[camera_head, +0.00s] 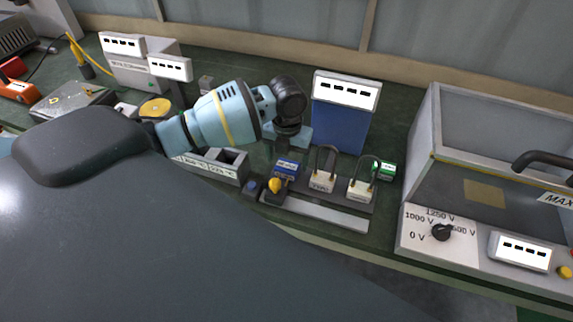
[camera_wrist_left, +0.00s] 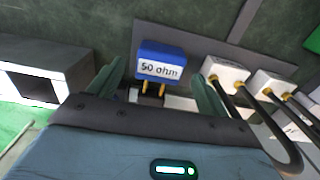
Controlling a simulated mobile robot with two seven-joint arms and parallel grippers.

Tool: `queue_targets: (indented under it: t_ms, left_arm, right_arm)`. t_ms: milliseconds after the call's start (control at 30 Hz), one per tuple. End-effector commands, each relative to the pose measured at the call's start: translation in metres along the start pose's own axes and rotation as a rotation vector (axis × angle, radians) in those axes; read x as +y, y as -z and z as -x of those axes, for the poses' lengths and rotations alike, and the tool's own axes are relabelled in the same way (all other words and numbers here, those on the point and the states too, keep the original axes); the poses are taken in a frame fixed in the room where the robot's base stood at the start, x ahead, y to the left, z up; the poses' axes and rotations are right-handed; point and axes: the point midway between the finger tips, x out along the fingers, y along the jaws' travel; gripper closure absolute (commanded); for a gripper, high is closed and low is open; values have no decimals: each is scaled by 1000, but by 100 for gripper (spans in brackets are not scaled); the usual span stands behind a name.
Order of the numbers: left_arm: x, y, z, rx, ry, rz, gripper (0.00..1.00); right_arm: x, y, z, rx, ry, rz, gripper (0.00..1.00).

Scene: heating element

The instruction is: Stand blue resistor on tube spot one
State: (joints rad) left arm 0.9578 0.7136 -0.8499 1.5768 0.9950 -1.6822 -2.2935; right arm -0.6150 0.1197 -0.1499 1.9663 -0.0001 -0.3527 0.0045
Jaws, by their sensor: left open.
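The blue resistor (camera_head: 286,169), a small block with a white label, sits at the left of a grey board (camera_head: 315,211) on the bench. In the left wrist view the resistor (camera_wrist_left: 160,58) reads "50 ohm", with two gold prongs towards my gripper. My left gripper (camera_head: 290,142) is over the board near the resistor. In the left wrist view its fingers (camera_wrist_left: 157,85) are apart, one on each side of the resistor's prong end; I cannot tell whether they touch it. No marking shows which place is tube spot one. My right gripper is not in view.
Two white blocks with black looped leads (camera_head: 322,182) (camera_head: 360,190) stand right of the resistor. A green block (camera_head: 384,170) is beyond them. A blue device (camera_head: 340,115) stands behind, and a large box with a dial (camera_head: 441,232) stands right. A grey open-topped box (camera_head: 228,167) is left.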

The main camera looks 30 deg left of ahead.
Motion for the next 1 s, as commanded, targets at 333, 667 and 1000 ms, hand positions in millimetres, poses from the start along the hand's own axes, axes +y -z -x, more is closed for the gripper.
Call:
queue_targets:
  t_ms: [333, 667, 1000]
  left_arm:
    - [0, -1, 68, -4, 1, 2, 22]
    - [0, 0, 87, 0, -1, 0, 22]
    - [0, 0, 87, 1, -1, 1, 22]
  right_arm:
    - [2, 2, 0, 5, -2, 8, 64]
    - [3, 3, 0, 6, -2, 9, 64]
    - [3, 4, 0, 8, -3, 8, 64]
